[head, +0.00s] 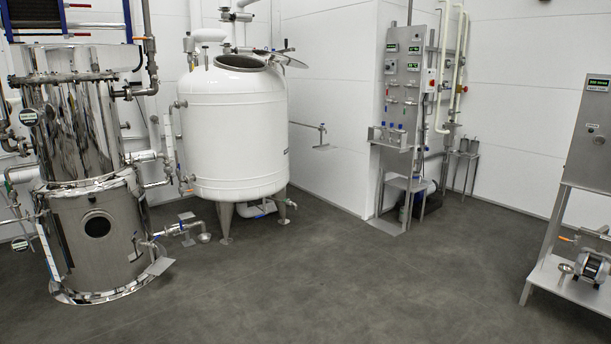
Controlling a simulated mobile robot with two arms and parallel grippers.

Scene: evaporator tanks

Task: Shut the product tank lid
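The product tank is most likely the large white upright tank (235,135) on metal legs, left of the middle in the head view. Its round top opening (240,62) is uncovered. A lid (286,60), thin and metallic, stands out to the right of the opening, swung aside and apart from it. I cannot tell its exact tilt. Neither of my grippers shows in the head view.
A shiny steel evaporator vessel (95,190) with pipes stands at the left. A control panel (408,85) with valves is on the back wall. A steel stand (575,200) with a pump is at the right. The grey floor (350,275) in front is clear.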

